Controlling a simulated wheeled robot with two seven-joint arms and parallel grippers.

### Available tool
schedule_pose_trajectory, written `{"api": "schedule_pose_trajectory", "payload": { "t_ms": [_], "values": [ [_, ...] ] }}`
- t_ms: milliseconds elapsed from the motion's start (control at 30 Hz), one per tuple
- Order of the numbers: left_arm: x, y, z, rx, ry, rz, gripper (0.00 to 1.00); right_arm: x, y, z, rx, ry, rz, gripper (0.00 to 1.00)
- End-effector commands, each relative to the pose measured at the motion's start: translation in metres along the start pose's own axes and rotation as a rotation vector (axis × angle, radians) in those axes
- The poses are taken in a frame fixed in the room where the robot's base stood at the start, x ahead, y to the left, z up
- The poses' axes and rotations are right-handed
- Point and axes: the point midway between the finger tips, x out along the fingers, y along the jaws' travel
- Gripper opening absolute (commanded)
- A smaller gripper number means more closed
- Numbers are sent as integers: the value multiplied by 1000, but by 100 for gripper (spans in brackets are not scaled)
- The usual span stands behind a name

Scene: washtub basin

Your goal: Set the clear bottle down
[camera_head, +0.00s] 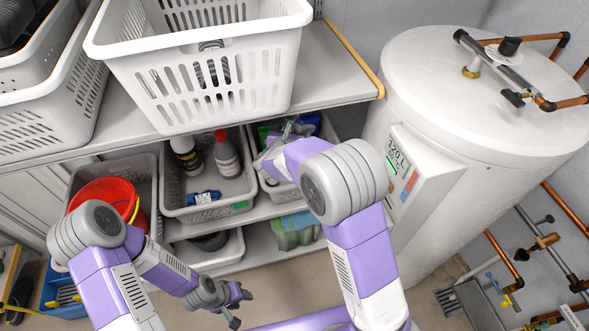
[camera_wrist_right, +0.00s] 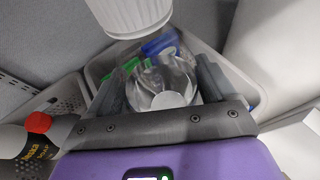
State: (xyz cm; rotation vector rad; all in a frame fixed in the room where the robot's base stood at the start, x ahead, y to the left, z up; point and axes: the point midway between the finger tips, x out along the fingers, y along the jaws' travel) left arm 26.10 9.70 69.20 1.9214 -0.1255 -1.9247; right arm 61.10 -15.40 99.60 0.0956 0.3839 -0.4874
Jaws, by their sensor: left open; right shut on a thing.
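The clear bottle (camera_wrist_right: 163,76) is in the middle of the right wrist view, between the two dark fingers of my right gripper (camera_wrist_right: 160,88), which is shut on it. In the head view my right gripper (camera_head: 275,148) reaches into the right-hand grey bin (camera_head: 270,193) on the shelf, under the upper board. My own arm hides most of the bottle there. The bottle is over or inside this bin; I cannot tell whether it touches the bottom. My left gripper (camera_head: 236,305) is open and empty, low in front of the shelves.
The middle bin (camera_head: 165,190) holds a red-capped bottle (camera_head: 226,158), a dark bottle (camera_head: 186,155) and a blue item (camera_head: 204,197). Blue and green items (camera_wrist_right: 160,42) crowd the right-hand bin. A white basket (camera_head: 200,60) stands above. A water heater (camera_head: 440,150) stands right.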

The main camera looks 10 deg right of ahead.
Motion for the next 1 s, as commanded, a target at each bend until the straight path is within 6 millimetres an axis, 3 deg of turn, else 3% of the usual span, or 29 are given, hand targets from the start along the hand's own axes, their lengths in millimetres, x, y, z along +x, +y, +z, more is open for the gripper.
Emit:
{"api": "schedule_pose_trajectory", "payload": {
  "t_ms": [100,300,500,767,1000],
  "values": [
    [10,-4,-1,0,0,0,43,28,-9,2,17,-3,-32,26],
    [17,-6,-1,0,1,0,43,49,-14,-8,22,-1,-50,26],
    [27,-10,-2,0,1,0,43,62,-14,-40,21,-2,-50,26],
    [31,-11,-2,0,1,0,43,69,-14,-58,24,-4,-50,26],
    [39,-14,-2,0,1,0,43,81,-13,-86,23,-3,-49,26]
  ]
}}
